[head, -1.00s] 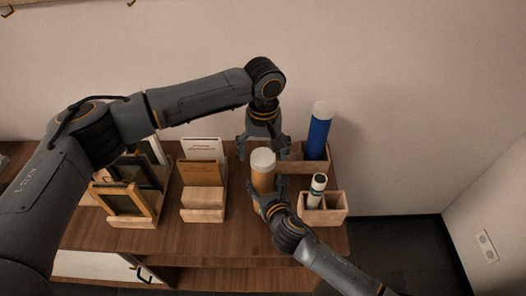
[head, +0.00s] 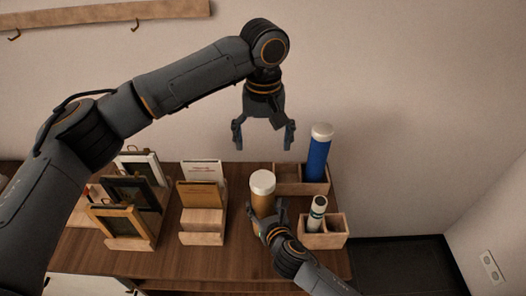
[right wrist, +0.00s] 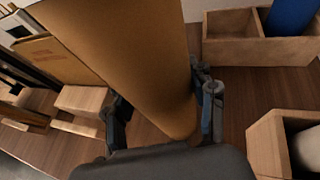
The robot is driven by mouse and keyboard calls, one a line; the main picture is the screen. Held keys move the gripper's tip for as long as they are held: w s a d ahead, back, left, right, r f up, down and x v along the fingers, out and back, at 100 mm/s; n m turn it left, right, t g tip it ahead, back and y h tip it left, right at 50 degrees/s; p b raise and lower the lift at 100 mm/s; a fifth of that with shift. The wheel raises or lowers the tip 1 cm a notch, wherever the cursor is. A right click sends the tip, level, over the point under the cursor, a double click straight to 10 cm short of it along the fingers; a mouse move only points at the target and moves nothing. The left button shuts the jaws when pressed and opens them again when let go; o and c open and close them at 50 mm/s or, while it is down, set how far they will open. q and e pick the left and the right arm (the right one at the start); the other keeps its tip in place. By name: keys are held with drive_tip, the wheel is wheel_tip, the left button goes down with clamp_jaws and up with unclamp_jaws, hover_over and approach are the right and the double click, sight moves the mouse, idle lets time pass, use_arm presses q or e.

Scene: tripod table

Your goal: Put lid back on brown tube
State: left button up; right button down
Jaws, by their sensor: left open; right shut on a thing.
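The brown tube (head: 263,204) stands upright on the wooden table (head: 153,262), with its white lid (head: 262,182) on its top end. My right gripper (head: 265,218) is shut on the lower part of the tube. In the right wrist view the tube (right wrist: 135,50) stands between the fingers of my right gripper (right wrist: 163,115); its lid is out of that frame. My left gripper (head: 264,135) is open and empty, pointing down, well above the lid and apart from it.
A blue tube (head: 318,155) with a white lid stands in the back wooden box (head: 288,185). A small white tube (head: 316,212) stands in the front box (head: 325,238). Picture frames (head: 122,225) and a card holder (head: 202,222) stand to the left.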

drive_tip(key=shift+c, duration=1.9)
unclamp_jaws()
drive_tip(key=v, duration=1.2)
